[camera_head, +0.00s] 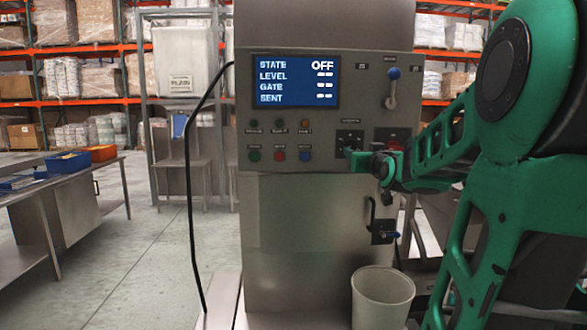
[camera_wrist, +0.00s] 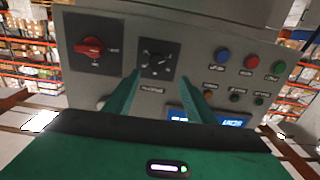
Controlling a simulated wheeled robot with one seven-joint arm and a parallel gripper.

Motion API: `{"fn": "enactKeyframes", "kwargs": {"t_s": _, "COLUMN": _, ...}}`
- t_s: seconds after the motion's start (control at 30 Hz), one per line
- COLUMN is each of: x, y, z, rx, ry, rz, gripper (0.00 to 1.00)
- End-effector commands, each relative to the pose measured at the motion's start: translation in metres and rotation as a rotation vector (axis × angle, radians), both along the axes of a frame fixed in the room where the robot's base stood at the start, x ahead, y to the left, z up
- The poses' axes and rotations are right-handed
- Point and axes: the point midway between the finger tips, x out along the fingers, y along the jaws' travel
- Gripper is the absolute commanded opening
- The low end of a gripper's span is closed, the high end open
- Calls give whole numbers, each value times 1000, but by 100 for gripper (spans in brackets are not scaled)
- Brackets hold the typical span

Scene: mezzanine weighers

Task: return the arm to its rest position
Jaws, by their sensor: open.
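My arm reaches in from the right in the camera_head view, green and black. My gripper (camera_head: 362,162) is in front of the grey machine's panel, just below a black rotary knob (camera_head: 349,138). In the camera_wrist view my gripper (camera_wrist: 158,76) shows two green fingers spread apart with nothing between them. The black knob (camera_wrist: 156,58) appears between and beyond the fingertips; whether they touch the panel I cannot tell. A red rotary switch (camera_wrist: 90,46) is to its left in that view. The arm partly hides the panel's right side in the camera_head view.
The machine's screen (camera_head: 296,81) reads STATE OFF. A lever with a blue knob (camera_head: 392,88) sticks out at upper right. A pale bin (camera_head: 382,297) stands below the arm. A metal table (camera_head: 60,180) is at left, with open floor between.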

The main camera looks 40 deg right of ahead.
Motion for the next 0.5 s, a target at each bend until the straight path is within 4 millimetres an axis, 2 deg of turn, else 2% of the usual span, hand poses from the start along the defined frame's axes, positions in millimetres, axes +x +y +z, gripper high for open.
{"fn": "enactKeyframes", "kwargs": {"t_s": 0.17, "x": 0, "y": 0, "z": 0, "rx": 1, "ry": 1, "rz": 0, "gripper": 50}}
{"fn": "enactKeyframes", "kwargs": {"t_s": 0.27, "x": 0, "y": 5, "z": -8, "rx": 16, "ry": 23, "rz": 8, "gripper": 50}}
{"fn": "enactKeyframes", "kwargs": {"t_s": 0.37, "x": -1, "y": 18, "z": -33, "rx": 69, "ry": 100, "rz": 25, "gripper": 50}}
{"fn": "enactKeyframes", "kwargs": {"t_s": 0.5, "x": -15, "y": 55, "z": -95, "rx": 200, "ry": 298, "rz": 62, "gripper": 50}}
